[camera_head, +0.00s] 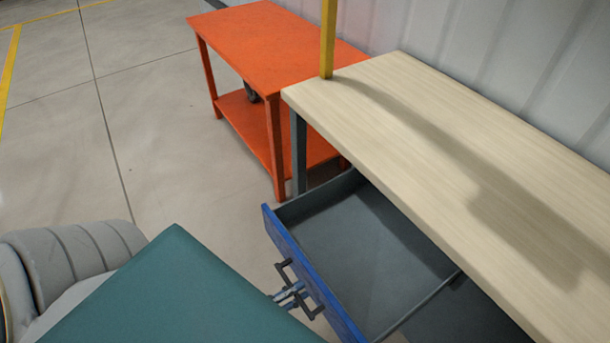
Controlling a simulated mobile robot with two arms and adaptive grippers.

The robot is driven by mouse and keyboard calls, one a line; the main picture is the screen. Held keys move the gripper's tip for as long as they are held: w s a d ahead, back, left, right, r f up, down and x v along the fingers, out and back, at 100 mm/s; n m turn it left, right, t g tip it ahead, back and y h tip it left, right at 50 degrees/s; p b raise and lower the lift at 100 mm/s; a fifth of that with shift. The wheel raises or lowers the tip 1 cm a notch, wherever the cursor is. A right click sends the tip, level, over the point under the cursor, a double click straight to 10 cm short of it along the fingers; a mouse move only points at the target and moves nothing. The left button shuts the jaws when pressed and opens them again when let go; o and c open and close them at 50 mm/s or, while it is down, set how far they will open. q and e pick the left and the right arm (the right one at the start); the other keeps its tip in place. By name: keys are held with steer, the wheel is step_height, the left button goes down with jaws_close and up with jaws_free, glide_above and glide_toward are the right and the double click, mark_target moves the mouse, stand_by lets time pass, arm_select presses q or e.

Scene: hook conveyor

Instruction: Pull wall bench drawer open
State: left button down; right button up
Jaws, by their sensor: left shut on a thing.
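The wall bench (430,130) has a pale wooden top and stands against the ribbed wall. Its drawer (370,250) is pulled well out, with a blue front and a grey, empty inside. The drawer's dark handle (302,285) is on the blue front. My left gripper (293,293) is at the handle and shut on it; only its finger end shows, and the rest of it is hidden. My right gripper is not in view.
An orange table (270,45) with a lower shelf stands just beyond the bench. A yellow post (328,40) rises at the bench top's far corner. The concrete floor left of the orange table is clear.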

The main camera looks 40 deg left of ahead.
arm_select(q)
steer(key=shift+s+a, duration=0.1)
steer(key=shift+s, duration=0.25)
steer(key=c, duration=1.7)
jaws_free()
steer(key=shift+o, duration=0.2)
steer(key=v, duration=1.2)
steer(key=shift+w, duration=0.1)
